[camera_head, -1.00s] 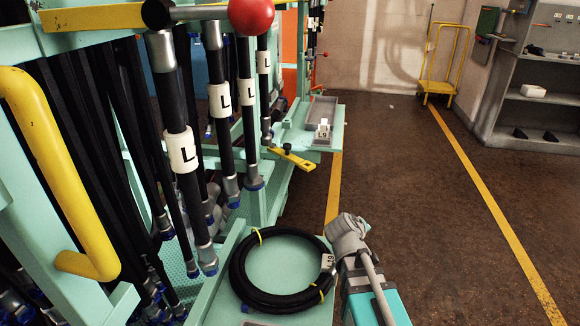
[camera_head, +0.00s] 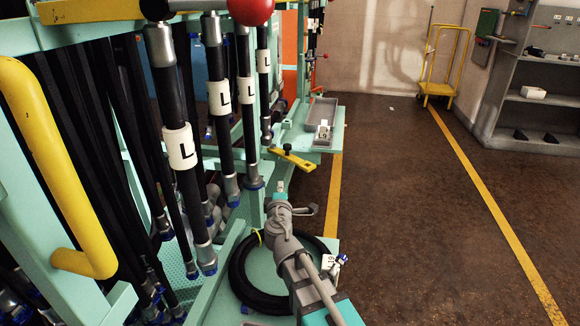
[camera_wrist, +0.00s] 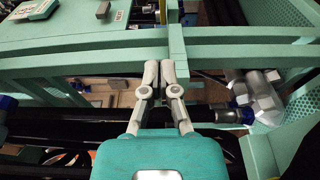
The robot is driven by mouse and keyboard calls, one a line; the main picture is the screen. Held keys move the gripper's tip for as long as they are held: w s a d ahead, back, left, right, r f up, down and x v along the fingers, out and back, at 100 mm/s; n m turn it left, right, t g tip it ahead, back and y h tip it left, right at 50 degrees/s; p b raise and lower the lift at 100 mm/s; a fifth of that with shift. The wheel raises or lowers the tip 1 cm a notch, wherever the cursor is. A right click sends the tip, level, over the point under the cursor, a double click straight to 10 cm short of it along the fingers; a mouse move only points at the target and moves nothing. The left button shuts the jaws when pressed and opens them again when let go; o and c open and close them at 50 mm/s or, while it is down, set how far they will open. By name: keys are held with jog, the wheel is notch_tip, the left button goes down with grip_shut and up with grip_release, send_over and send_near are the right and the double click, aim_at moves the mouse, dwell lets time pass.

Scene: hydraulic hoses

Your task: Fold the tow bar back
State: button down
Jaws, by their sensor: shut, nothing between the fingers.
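A flat yellow bar with a black knob (camera_head: 290,157) sticks out low from the teal hose rack in the head view; I cannot tell for sure that it is the tow bar. My arm's wrist is over the coiled hose, nearer to me than that bar. My gripper (camera_wrist: 161,72) shows in the wrist view with its two fingers together and nothing between them. Its fingertips are in front of a teal frame beam (camera_wrist: 110,65); I cannot tell whether they touch it. In the head view the fingers cannot be made out clearly.
Black hoses marked L (camera_head: 182,148) hang at the left beside a yellow handle (camera_head: 60,170). A coiled black hose (camera_head: 245,285) lies on a teal shelf under my arm. A grey tray (camera_head: 320,112) is beyond. Open floor (camera_head: 420,220) lies to the right.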

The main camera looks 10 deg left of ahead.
send_near(290, 160)
jog(key=w+a, duration=0.3)
jog(key=a, duration=0.1)
jog(key=shift+w+d, duration=0.85)
jog(key=shift+w, duration=0.15)
jog(key=shift+w+d, duration=0.6)
jog(key=shift+w, duration=0.1)
